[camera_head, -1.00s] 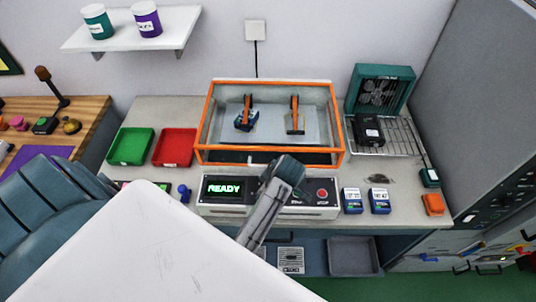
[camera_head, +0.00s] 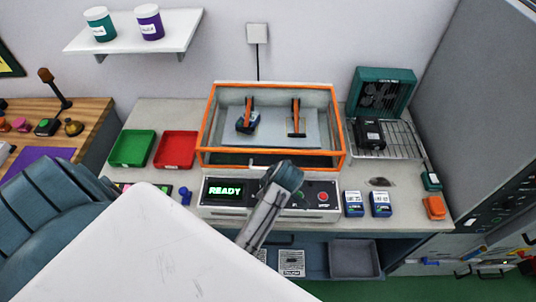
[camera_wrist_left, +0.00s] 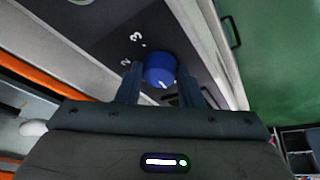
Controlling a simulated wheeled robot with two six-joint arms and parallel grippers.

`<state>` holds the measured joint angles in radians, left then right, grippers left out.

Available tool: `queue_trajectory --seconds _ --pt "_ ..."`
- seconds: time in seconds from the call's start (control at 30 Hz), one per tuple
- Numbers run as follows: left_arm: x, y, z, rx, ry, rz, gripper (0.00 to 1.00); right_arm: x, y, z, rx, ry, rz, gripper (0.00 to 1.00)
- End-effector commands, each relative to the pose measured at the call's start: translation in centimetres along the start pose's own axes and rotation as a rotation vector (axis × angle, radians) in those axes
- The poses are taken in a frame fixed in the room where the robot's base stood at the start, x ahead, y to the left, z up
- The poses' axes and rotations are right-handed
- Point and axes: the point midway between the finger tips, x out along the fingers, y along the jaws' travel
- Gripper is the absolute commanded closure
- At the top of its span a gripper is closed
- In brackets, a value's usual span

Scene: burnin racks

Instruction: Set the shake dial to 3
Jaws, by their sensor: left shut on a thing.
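The shaker's control panel (camera_head: 317,188) carries a green READY display (camera_head: 226,190) and a red stop button (camera_head: 323,197). My left gripper (camera_head: 284,178) is over the panel in the head view, hiding the dial there. In the left wrist view the blue dial (camera_wrist_left: 160,67) sits between the fingers of my left gripper (camera_wrist_left: 159,76), which is shut on it. A short white mark shows on the dial's lower edge. The printed digits 2 and 3 (camera_wrist_left: 136,37) are up and left of the dial. My right gripper is not in view.
An orange-framed clear box (camera_head: 272,166) stands behind the panel. Two blue-and-white units (camera_head: 367,204) are right of the panel. A green tray (camera_head: 131,149) and a red tray (camera_head: 176,150) sit left.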

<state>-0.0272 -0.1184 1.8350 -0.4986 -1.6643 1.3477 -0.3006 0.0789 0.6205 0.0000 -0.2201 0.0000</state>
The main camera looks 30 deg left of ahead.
Motion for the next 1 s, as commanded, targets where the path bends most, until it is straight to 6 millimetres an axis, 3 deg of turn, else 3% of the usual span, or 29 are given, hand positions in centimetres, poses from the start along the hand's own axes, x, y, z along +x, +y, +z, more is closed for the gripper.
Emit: queue_trajectory --seconds 1.0 --pt "0.09 -0.62 -0.69 0.856 -0.056 0.357 0.89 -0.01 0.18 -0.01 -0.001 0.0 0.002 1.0"
